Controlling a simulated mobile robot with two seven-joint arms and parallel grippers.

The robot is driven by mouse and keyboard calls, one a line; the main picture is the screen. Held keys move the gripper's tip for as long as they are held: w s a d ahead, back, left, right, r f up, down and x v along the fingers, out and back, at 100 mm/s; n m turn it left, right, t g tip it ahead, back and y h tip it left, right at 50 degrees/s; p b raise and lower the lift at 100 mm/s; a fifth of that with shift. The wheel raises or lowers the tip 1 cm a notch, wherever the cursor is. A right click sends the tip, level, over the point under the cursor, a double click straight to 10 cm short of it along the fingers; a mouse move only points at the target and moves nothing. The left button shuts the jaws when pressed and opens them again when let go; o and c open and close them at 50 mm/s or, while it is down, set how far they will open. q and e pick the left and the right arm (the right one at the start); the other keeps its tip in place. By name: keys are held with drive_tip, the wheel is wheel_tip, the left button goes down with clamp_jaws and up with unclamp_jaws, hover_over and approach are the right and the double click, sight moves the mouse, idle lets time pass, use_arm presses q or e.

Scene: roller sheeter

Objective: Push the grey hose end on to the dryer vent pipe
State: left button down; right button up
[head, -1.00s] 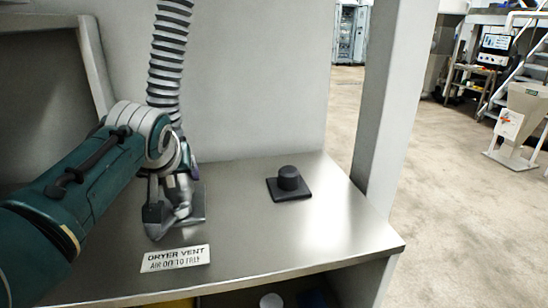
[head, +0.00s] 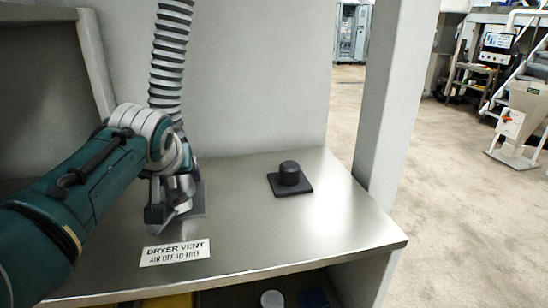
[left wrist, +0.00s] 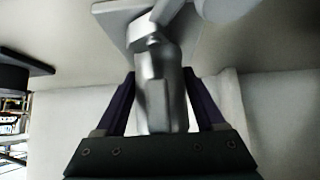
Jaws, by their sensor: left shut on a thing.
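The grey ribbed hose (head: 170,62) hangs down at the left of the head view and passes behind my left wrist. My left gripper (head: 170,205) is low over a flat grey plate (head: 197,208) on the metal worktop. In the left wrist view, the gripper (left wrist: 160,92) is shut on a smooth grey piece (left wrist: 158,75), with a dark finger on each side. I cannot tell whether this piece is the hose end. My wrist hides the hose's lower end, and I cannot make out the vent pipe clearly. My right gripper is not in view.
A "DRYER VENT" label (head: 175,253) lies before the plate. A black round cap on a square base (head: 289,180) stands to the right. An upright post (head: 391,100) rises at the worktop's right. The worktop between cap and front edge is clear.

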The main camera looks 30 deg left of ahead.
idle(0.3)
use_arm(q)
drive_tip(key=shift+c, duration=1.2)
unclamp_jaws()
drive_tip(key=shift+o, duration=1.2)
drive_tip(key=shift+f, duration=0.15)
drive_tip(key=p+v, duration=0.1)
drive_tip(key=v, duration=0.8)
drive_tip(key=shift+s+d+r, duration=0.2)
drive_tip(key=shift+s+r, duration=0.1)
drive_tip(key=shift+r, duration=0.1)
